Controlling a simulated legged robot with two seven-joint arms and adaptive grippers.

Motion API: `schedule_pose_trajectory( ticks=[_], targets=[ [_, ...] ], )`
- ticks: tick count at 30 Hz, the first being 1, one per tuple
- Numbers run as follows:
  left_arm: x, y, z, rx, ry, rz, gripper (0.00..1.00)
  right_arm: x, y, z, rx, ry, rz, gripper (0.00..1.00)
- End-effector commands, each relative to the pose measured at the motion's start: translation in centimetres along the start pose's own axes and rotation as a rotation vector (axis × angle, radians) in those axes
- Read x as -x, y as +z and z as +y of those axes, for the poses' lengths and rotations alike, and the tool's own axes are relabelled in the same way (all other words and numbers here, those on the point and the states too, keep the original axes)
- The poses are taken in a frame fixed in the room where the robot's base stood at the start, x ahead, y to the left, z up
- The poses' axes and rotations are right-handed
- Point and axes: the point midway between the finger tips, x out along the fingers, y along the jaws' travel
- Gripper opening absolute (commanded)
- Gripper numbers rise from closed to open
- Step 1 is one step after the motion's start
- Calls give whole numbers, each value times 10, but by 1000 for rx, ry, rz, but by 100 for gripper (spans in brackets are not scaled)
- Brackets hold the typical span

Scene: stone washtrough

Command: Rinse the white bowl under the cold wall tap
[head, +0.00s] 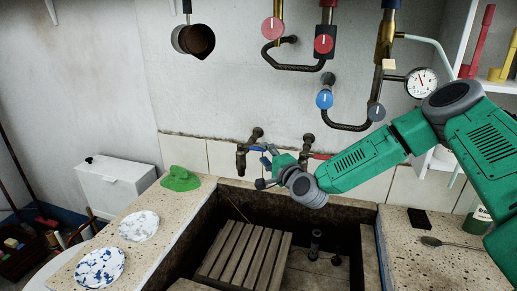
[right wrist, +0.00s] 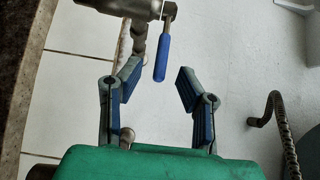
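The cold wall tap (head: 242,158), with a blue lever, is on the tiled wall above the trough's back left corner. In the right wrist view its blue lever (right wrist: 162,58) hangs just beyond my fingertips. My right gripper (head: 267,172) is beside this tap; its two fingers (right wrist: 157,88) are apart with nothing between them. Two white, blue-speckled dishes lie on the left ledge, a farther one (head: 139,225) and a nearer one (head: 100,267); I cannot tell whether either is the white bowl. No plain white bowl shows. My left gripper is out of view.
The stone trough (head: 185,246) holds a slatted wooden rack (head: 243,252) and an upright dark pipe (head: 315,242). A red-levered tap (head: 308,147) is right of the cold one. A green cloth (head: 180,179) lies on the left ledge; a spoon (head: 432,241) lies on the right.

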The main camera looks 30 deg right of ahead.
Motion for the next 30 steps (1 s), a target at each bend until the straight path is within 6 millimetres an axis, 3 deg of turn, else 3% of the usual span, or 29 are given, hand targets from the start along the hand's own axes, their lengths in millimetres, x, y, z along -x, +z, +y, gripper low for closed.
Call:
schedule_pose_trajectory(
  ticks=[7,19,20,22,30],
  targets=[
    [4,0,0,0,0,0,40,-34,2,0,3,1,-1,32],
    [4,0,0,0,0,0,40,-42,2,0,1,2,-1,32],
    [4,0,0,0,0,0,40,-42,1,0,1,2,-1,25],
    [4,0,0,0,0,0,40,-42,1,0,1,2,-1,0],
    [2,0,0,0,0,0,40,-42,2,1,-1,0,18,0]
  ],
)
